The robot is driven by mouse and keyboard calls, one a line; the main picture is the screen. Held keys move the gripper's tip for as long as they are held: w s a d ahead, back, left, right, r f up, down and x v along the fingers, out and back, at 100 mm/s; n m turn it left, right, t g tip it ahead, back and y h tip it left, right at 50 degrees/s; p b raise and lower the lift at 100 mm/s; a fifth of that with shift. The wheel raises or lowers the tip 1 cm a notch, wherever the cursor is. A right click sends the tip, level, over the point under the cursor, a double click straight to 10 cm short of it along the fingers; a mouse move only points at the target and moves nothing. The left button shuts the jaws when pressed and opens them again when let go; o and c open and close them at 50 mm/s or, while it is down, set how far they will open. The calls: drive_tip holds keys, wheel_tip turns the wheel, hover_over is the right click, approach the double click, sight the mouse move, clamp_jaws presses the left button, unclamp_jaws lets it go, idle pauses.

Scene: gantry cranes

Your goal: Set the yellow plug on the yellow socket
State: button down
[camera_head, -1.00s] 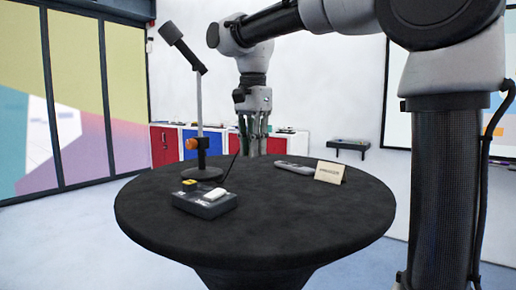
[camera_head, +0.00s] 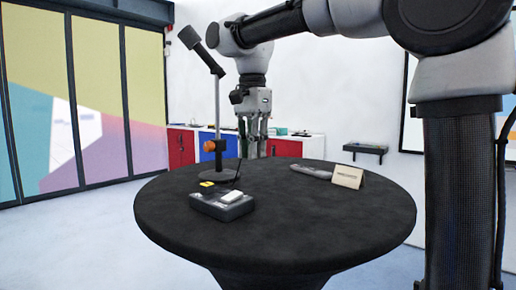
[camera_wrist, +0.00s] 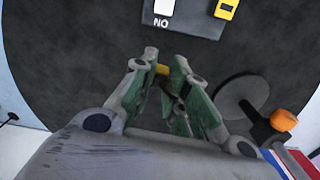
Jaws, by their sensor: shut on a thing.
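A black box (camera_head: 236,210) lies on the round table's near left part. The yellow socket (camera_head: 207,184) sits at its far left corner; it also shows at the top of the wrist view (camera_wrist: 226,9), with a dark slot-like mark. My gripper (camera_head: 252,155) hangs pointing down beyond the box, over the far side of the table. In the wrist view, its green fingers (camera_wrist: 162,85) are shut on the yellow plug (camera_wrist: 162,69). Only a small part of the plug shows between the fingertips. The plug and socket are apart.
A lamp (camera_head: 217,110) with an orange knob stands left of my gripper, close to it. The box carries a white block (camera_head: 231,196) beside the socket. A grey device (camera_head: 311,171) and a small sign (camera_head: 347,177) lie at the right. The table's front (camera_head: 290,235) is clear.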

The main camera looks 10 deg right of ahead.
approach(207, 184)
drive_tip(key=shift+w+f, duration=0.1)
idle(2.1)
drive_tip(key=shift+f, duration=0.1)
idle(0.4)
drive_tip(key=shift+f, duration=1.25)
drive_tip(key=shift+f, duration=1.75)
idle(1.8)
